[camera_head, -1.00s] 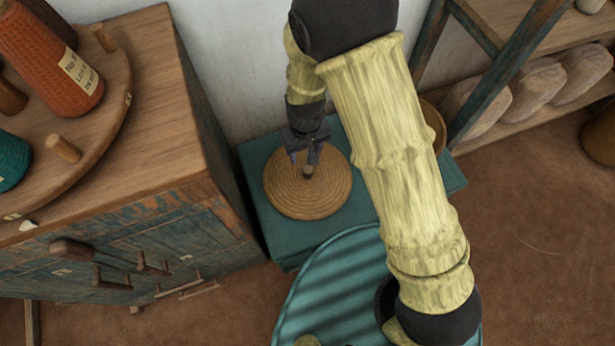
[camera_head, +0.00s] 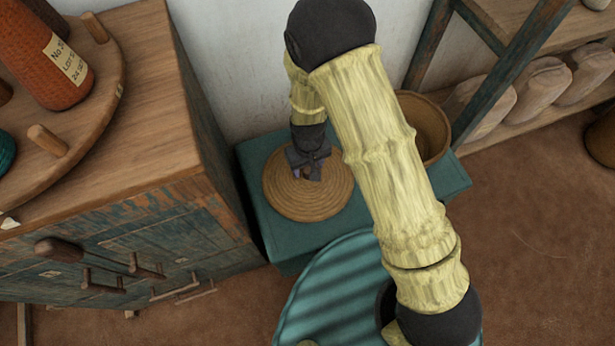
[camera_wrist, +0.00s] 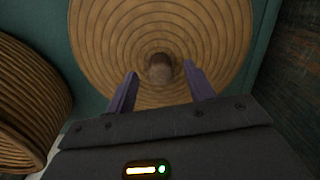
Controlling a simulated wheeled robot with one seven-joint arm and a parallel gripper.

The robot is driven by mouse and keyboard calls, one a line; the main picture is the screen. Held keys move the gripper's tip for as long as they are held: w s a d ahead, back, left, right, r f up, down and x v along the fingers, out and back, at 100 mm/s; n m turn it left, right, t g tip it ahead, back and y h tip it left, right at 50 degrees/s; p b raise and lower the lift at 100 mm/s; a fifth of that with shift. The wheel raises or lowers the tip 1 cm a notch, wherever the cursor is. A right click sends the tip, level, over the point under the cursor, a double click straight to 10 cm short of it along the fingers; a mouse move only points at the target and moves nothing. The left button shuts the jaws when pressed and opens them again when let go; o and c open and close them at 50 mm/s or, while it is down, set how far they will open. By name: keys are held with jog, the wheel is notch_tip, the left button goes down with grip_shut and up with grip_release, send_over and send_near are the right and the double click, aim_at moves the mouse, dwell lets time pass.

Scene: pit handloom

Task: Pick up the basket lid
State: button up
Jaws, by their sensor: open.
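The basket lid (camera_head: 325,196) is a round, coiled tan disc lying flat on a teal chest. In the wrist view the lid (camera_wrist: 115,40) fills the upper middle, with a small round brown knob (camera_wrist: 160,68) at its centre. My gripper (camera_head: 303,174) is directly over the lid's middle, and in the head view it mostly hides the knob. In the wrist view my gripper (camera_wrist: 160,80) is open, with one dark finger on each side of the knob and a gap to both. I cannot tell whether the fingertips touch the lid.
The open woven basket (camera_head: 432,125) stands to the right of the lid on the teal chest (camera_head: 290,244), partly behind my arm. A wooden cabinet (camera_head: 150,115) with bobbins stands close on the left. A shelf frame (camera_head: 500,75) stands at the right.

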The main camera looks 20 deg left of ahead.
aim_at(308, 169)
notch_tip(308, 169, down, 2)
jog(key=shift+f, duration=0.1)
dwell(0.4)
jog(key=c, duration=1.1)
notch_tip(308, 169, up, 18)
jog(key=p, duration=0.5)
